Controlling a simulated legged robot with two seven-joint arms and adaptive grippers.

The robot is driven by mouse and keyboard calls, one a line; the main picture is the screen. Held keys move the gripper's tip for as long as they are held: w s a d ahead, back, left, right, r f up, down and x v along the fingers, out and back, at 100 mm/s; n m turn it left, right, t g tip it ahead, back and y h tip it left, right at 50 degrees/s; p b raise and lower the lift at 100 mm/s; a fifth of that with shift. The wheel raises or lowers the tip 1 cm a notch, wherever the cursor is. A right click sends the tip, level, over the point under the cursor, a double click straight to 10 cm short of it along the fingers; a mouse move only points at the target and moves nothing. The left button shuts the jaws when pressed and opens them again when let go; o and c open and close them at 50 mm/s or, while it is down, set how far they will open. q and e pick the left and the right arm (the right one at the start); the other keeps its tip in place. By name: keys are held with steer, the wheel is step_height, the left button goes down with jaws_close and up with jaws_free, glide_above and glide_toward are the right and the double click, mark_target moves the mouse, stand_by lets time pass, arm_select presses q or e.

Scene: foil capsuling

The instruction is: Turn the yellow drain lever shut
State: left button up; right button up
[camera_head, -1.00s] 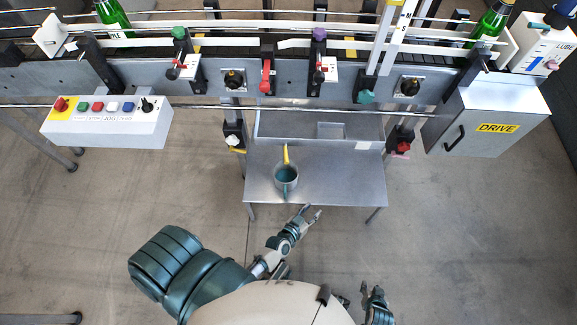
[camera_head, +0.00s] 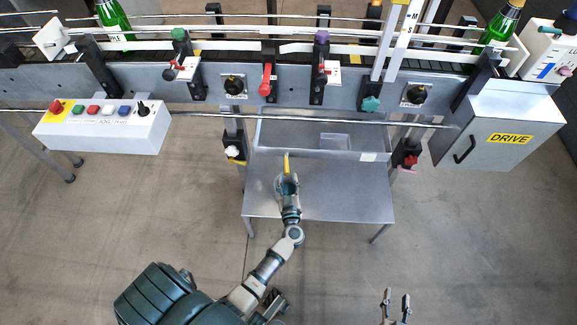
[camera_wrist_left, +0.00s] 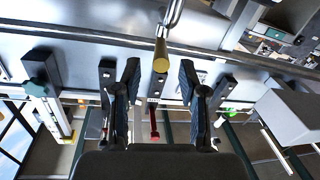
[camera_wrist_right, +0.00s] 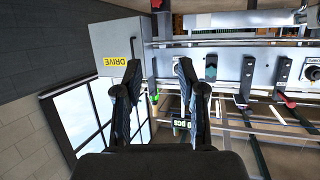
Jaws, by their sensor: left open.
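In the left wrist view a yellow lever end (camera_wrist_left: 160,55) on a bright metal stem lies between my left fingertips, with a gap visible on each side. My right gripper (camera_head: 396,298) is open and empty, low in the head view, away from the table.
The steel table (camera_head: 340,205) is bare right of the cup. A shallow tray (camera_head: 275,132) lies behind it, below the conveyor rail. A button box (camera_head: 100,128) is at left and a DRIVE cabinet (camera_head: 495,135) at right. A red-knobbed clamp (camera_head: 410,160) stands beside the table.

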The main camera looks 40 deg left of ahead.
mark_target(287, 164)
arm_select(q)
steer(key=b+x, duration=0.1)
steer(key=x, duration=0.5)
steer(key=shift+s+f, duration=0.1)
steer(key=shift+f, duration=0.05)
steer(key=shift+w+a, duration=0.3)
steer(key=shift+a, duration=0.1)
steer(key=shift+d, duration=0.15)
steer(key=shift+c, duration=0.6)
jaws_close()
arm_select(e)
steer(key=r+t, duration=0.1)
steer(key=w+r+t, duration=0.1)
steer(key=a+r+t+y, duration=0.1)
steer(key=r, duration=0.1)
steer(key=shift+w+a, duration=0.1)
steer(key=shift+w, duration=0.3)
